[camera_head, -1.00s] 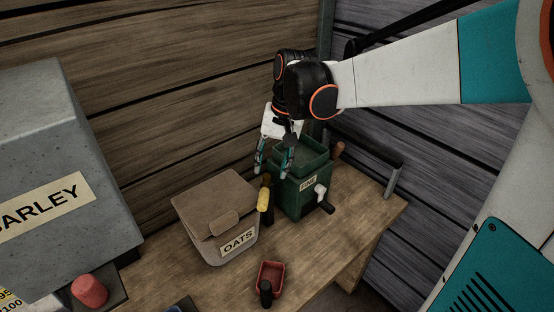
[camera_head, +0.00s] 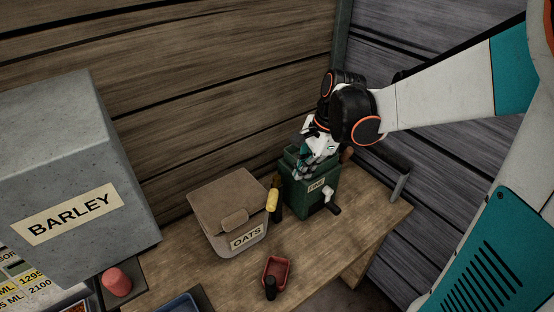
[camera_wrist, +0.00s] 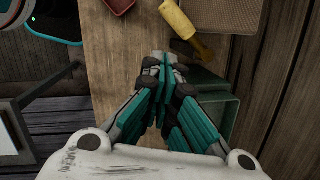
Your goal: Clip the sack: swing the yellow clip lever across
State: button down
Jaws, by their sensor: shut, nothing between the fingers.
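The tan sack or box labelled OATS (camera_head: 215,212) sits on the wooden bench, with a flap folded over its front. The yellow clip lever (camera_head: 272,200) stands upright at its right side, on a dark part. In the wrist view the yellow lever (camera_wrist: 176,18) lies at the top, beside the tan sack (camera_wrist: 225,22). My gripper (camera_head: 303,172) is to the right of the lever, over the green box, and does not touch the lever. In the wrist view my gripper (camera_wrist: 158,62) has its fingertips together, with nothing between them.
A green box labelled FINE (camera_head: 310,195), with a white and black crank, stands right of the lever, close under my gripper. A red scoop (camera_head: 276,270) lies in front. A grey BARLEY bin (camera_head: 75,175) and a pink knob (camera_head: 116,282) are at left. The bench between sack and scoop is clear.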

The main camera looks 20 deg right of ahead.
aim_at(274, 193)
jog(key=a+f+m, duration=0.3)
jog(key=f+m, duration=0.3)
jog(key=f, duration=0.4)
jog(key=shift+w+a+f+m, duration=0.2)
jog(key=shift+w+a+m, duration=0.1)
jog(key=shift+w+m, duration=0.15)
dwell(0.5)
jog(key=shift+a+m, duration=0.25)
jog(key=shift+a, duration=0.05)
